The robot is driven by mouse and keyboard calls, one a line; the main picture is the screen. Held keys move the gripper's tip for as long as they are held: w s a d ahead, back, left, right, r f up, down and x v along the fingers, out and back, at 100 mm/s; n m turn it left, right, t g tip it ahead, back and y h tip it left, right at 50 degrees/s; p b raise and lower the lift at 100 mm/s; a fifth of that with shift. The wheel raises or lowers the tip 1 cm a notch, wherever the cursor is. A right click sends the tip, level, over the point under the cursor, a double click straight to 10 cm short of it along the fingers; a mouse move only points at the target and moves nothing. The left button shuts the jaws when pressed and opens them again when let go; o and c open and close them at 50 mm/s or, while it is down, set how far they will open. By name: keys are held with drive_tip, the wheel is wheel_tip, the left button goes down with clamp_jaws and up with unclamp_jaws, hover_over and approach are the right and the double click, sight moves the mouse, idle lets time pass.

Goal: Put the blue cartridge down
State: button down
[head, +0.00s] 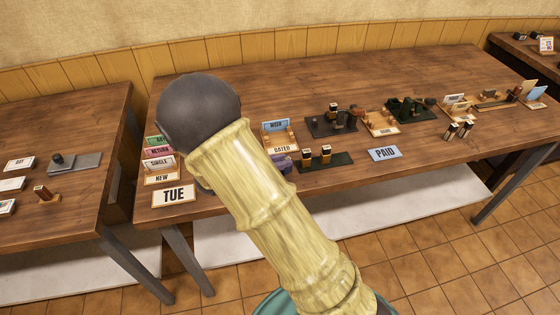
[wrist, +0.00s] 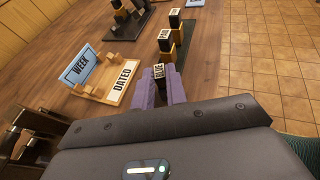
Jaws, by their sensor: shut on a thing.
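In the wrist view my gripper (wrist: 160,88) has its purple fingers shut on a small dark cartridge (wrist: 159,72), whose pale top label seems to read BLUE. The cartridge is upright between the fingertips, just right of the DATED rack (wrist: 115,85). I cannot tell whether its base touches the table. In the head view my forearm hides most of the gripper; only some purple (head: 281,163) shows beside the DATED rack, and I cannot make out the cartridge there. Two black-and-tan cartridges stand on a dark green tray (head: 340,160), also in the wrist view (wrist: 186,42).
A blue PAID card (head: 384,153) lies right of the green tray. A TUE card (head: 174,196) and a NEW card rack (head: 162,179) are at the left. A dark press (head: 333,124) stands behind. Bare wood shows at the table's back.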

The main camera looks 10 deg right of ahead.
drive_tip(key=shift+f, duration=0.2)
drive_tip(key=c, duration=1.4)
unclamp_jaws()
drive_tip(key=shift+r, duration=0.1)
drive_tip(key=shift+r, duration=0.2)
drive_tip(key=v, duration=1.2)
drive_tip(key=shift+p, duration=0.3)
drive_tip(key=shift+f, duration=0.15)
